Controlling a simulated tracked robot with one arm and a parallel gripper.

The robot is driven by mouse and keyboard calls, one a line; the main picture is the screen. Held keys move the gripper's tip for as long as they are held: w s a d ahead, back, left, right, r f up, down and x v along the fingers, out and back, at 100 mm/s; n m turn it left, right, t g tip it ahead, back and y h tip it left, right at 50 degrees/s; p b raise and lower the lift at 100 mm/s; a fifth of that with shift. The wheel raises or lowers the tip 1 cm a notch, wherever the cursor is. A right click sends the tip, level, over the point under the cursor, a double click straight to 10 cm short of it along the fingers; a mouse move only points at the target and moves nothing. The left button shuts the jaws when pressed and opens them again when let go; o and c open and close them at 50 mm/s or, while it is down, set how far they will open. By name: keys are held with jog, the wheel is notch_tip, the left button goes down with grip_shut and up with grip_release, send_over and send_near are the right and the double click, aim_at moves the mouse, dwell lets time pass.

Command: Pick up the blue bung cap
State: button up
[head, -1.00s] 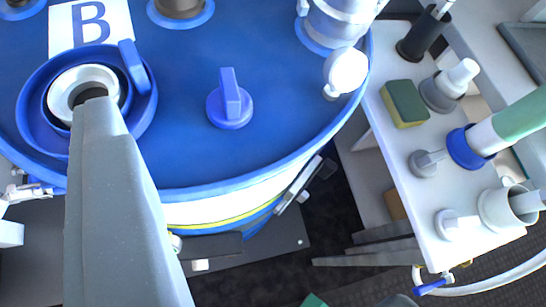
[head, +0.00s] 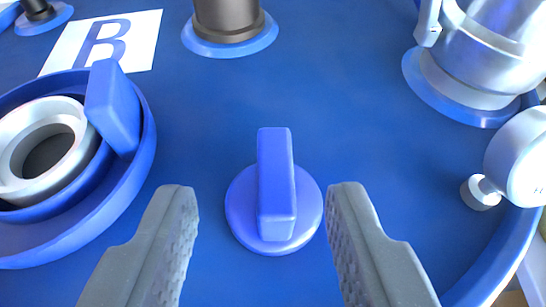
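The blue bung cap (head: 275,200) is a round disc with an upright grip bar across it. It sits on the blue drum top (head: 340,110) in the middle of the head view. My gripper (head: 260,200) is open, with one grey finger to the left of the cap and one to the right. Both fingers appear apart from the cap, with drum top showing between. Whether the fingertips are level with the cap's bar I cannot tell.
A blue ring with a metal opening (head: 45,150) and a raised blue block (head: 113,105) stands at left. A dark pipe (head: 228,20) is behind. A silver fitting (head: 480,60) and round gauge (head: 520,155) stand at right. A "B" label (head: 105,40) lies at upper left.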

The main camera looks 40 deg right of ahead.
aim_at(273, 177)
jog(key=shift+s+f+b+x, duration=0.1)
jog(key=shift+b+x, duration=0.1)
jog(key=shift+x, duration=0.85)
jog(key=shift+s+f+b+x, duration=0.1)
jog(key=shift+s+b+x, duration=0.1)
jog(key=shift+x, duration=0.9)
jog(key=shift+w+d+f, duration=0.2)
jog(key=shift+w+d, duration=0.2)
jog(key=shift+w, duration=0.15)
grip_shut()
